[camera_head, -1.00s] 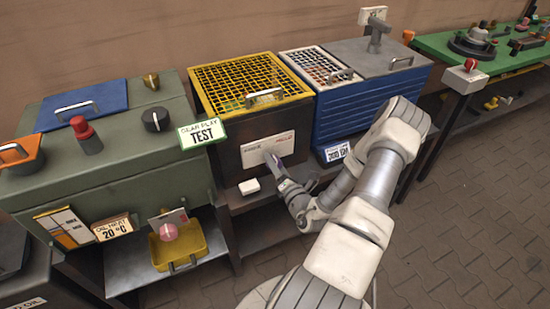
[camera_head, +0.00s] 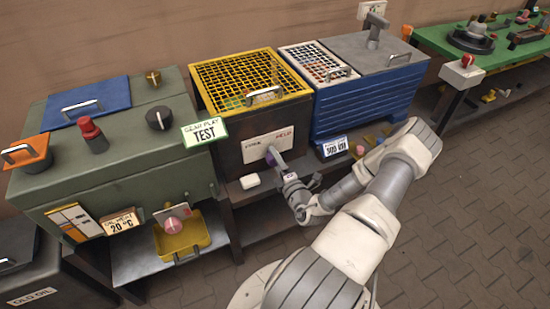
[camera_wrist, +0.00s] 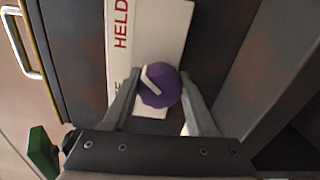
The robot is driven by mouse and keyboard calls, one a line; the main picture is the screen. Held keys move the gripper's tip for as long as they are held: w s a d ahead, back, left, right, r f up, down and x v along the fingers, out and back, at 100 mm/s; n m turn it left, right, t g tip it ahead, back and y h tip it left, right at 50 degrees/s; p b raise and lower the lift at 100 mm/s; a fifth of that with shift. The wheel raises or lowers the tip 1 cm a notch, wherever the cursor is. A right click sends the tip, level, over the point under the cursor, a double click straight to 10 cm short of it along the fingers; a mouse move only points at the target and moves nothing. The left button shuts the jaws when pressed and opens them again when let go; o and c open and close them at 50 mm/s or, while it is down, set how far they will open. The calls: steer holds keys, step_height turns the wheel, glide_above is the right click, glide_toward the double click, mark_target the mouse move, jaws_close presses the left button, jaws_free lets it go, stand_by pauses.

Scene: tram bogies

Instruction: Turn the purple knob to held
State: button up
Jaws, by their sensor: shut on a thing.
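The purple knob (camera_wrist: 160,86) sits on a white label plate (camera_wrist: 160,30) on the dark front of the yellow-grated box; the knob also shows in the head view (camera_head: 270,159). The plate reads FREE at left and HELD at right in the head view. In the wrist view HELD is at the top, and the knob's white pointer line slants to the upper left, partly toward HELD. My gripper (camera_wrist: 158,100) has one finger on each side of the knob and is shut on it. The gripper partly covers the knob and the plate's lower end.
A small white block (camera_head: 250,181) is on the ledge below left of the knob. The green TEST cabinet (camera_head: 110,165) stands to the left, the blue ribbed box (camera_head: 365,105) to the right. A yellow tray (camera_head: 182,240) is on the lower shelf. Floor at right is open.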

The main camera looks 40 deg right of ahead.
stand_by(0.4)
steer(key=o, duration=1.4)
steer(key=shift+c, duration=0.2)
steer(key=shift+s, duration=0.1)
